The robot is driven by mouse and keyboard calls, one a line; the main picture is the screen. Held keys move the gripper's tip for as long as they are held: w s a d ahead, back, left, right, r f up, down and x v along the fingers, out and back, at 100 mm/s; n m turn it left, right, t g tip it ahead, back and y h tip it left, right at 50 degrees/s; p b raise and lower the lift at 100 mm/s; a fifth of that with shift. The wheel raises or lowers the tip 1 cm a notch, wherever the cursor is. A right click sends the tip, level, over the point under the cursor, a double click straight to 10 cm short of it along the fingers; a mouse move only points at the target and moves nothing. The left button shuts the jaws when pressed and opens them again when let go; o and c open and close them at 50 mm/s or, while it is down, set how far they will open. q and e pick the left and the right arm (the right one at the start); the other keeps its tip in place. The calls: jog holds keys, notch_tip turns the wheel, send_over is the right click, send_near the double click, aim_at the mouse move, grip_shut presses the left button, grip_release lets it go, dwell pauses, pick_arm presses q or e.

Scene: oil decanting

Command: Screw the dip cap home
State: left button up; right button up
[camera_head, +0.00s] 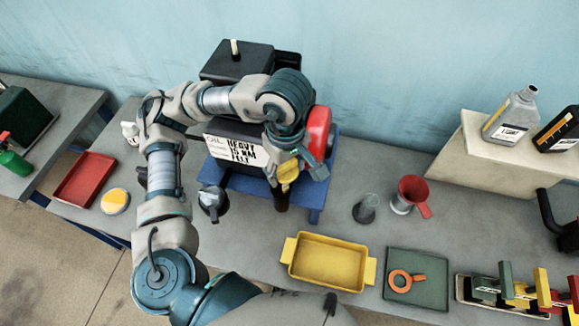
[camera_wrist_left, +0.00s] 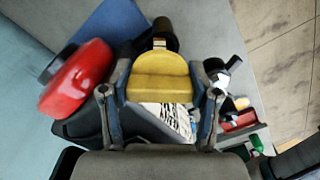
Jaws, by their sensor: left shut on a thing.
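The yellow dip cap (camera_head: 288,172) is at the front of the black labelled machine (camera_head: 262,147), just above a dark cylindrical neck (camera_head: 281,197). My left gripper (camera_head: 293,170) is shut on the cap. In the left wrist view the cap (camera_wrist_left: 160,80) sits between the two fingers of the left gripper (camera_wrist_left: 160,92), with the black neck (camera_wrist_left: 162,32) beyond it. I cannot tell how far the cap is seated. The arm hides part of the machine. My right gripper is not in view.
The machine stands on a blue stand (camera_head: 316,214) and has a red disc (camera_head: 319,133). A dark jug (camera_head: 213,203) stands left. A yellow tray (camera_head: 328,262), red funnel cup (camera_head: 411,194) and green mat (camera_head: 417,282) with an orange ring (camera_head: 401,281) lie right.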

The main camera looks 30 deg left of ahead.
pick_arm(q)
jog(key=shift+a, duration=0.25)
jog(key=shift+a+f, duration=0.1)
jog(key=shift+a, duration=0.05)
jog(key=o, duration=1.2)
jog(key=shift+a, duration=0.15)
jog(key=shift+c, duration=0.2)
jog(key=o, duration=0.3)
jog(key=shift+d, duration=0.55)
jog(key=r, duration=1)
jog(key=shift+a+r, duration=0.25)
jog(key=shift+r, duration=0.15)
jog(key=shift+d+r, duration=0.3)
jog(key=shift+r, duration=0.3)
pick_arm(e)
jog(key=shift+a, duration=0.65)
